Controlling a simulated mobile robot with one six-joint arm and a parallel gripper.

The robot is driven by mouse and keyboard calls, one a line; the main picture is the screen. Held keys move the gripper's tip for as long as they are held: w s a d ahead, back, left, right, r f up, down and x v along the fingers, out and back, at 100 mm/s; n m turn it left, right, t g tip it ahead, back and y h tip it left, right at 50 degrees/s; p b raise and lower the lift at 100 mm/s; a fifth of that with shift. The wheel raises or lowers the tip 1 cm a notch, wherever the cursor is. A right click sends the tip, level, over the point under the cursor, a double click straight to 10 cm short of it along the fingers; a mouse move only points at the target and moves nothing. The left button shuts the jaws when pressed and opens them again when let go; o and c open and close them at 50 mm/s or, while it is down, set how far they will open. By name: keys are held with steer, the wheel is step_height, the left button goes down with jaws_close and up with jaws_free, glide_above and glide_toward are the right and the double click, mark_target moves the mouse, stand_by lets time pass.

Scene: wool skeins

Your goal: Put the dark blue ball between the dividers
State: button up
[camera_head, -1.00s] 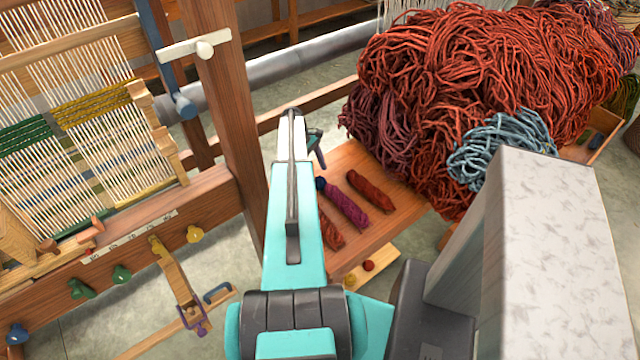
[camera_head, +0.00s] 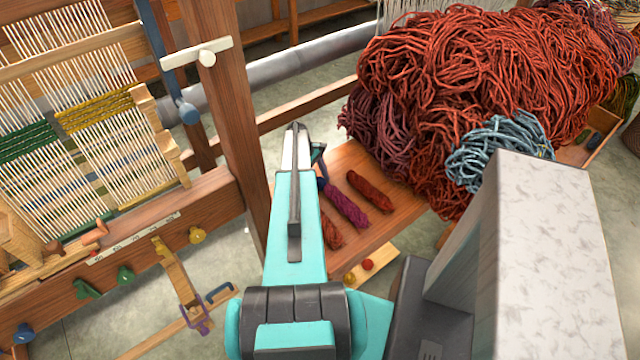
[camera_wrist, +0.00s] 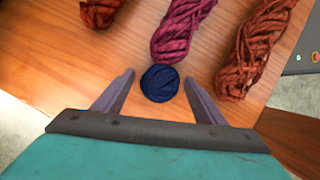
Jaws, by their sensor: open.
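The dark blue ball (camera_wrist: 160,83) rests on a wooden surface (camera_wrist: 60,80) in the wrist view, close to the lower end of a magenta skein. My gripper (camera_wrist: 160,85) is open, with one finger on each side of the ball and small gaps between. The ball is not clearly seen in the head view, where my arm covers that spot.
A huge heap of red wool (camera_head: 470,90) stands at the back right, with a light blue skein (camera_head: 500,145) on it. A wooden loom (camera_head: 225,120) stands at the left. A small board (camera_head: 378,264) with small balls lies below the bench (camera_head: 390,228).

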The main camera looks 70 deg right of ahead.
mark_target(319, 179)
stand_by(0.4)
steer(key=c, duration=1.2)
steer(key=shift+r, duration=0.1)
steer(key=shift+r+b, duration=1.35)
steer(key=shift+r, duration=3.55)
